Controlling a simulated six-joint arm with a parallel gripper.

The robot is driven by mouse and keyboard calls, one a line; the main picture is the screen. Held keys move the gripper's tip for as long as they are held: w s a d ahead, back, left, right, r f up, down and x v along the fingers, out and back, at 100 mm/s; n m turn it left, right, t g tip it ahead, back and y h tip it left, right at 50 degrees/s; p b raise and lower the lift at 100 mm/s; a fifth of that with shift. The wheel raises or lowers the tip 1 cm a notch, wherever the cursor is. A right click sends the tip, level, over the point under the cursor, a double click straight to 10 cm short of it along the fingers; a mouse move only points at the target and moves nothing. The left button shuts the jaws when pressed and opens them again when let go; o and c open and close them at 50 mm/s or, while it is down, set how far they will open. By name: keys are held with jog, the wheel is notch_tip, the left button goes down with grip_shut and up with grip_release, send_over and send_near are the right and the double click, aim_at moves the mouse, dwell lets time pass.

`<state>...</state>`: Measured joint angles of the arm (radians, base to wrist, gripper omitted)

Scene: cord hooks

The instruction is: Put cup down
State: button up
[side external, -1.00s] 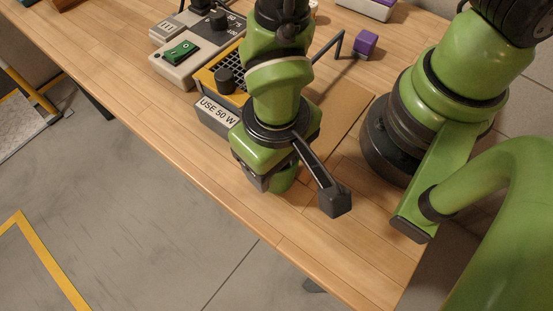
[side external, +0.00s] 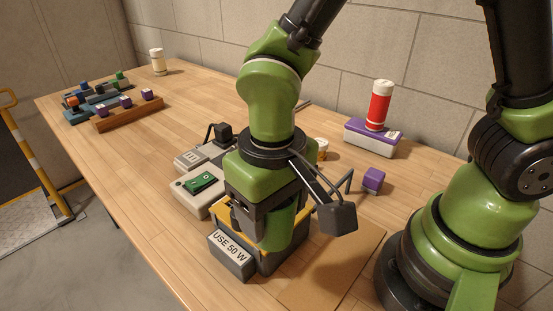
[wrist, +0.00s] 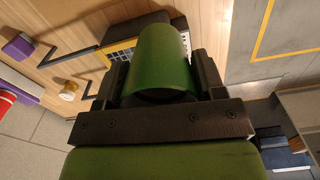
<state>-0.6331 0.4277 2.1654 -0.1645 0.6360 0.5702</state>
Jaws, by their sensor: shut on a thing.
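A green cylindrical cup (wrist: 163,55) is between the two dark fingers of my gripper (wrist: 163,78) in the wrist view. My gripper is shut on it. In the side view the cup (side external: 284,230) shows below my gripper (side external: 262,212), in front of a yellow and grey box labelled "USE 50 W" (side external: 231,255). The cup and gripper hide much of that box. I cannot tell whether the cup's lower end touches anything.
A grey unit with a green switch (side external: 203,183) stands behind the labelled box. A purple block on a bent rod (side external: 373,180) is to the right. A red bottle (side external: 379,106) stands on a purple-and-white box (side external: 372,140). A brown board (side external: 335,270) lies bare in front.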

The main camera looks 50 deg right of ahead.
jog(key=w+d+r+m, duration=0.2)
jog(key=w+d+m, duration=0.6)
jog(key=w+d, duration=1.2)
jog(key=w+d+f+m, duration=0.3)
jog(key=d+f+m, duration=0.1)
jog(key=d+m, duration=0.4)
jog(key=shift+m, duration=0.4)
jog(key=f, duration=0.6)
jog(key=a+f, duration=0.1)
jog(key=f, duration=0.2)
jog(key=shift+w+f, duration=0.1)
jog(key=shift+w, duration=0.1)
jog(key=shift+f, duration=0.1)
jog(key=o, duration=0.9)
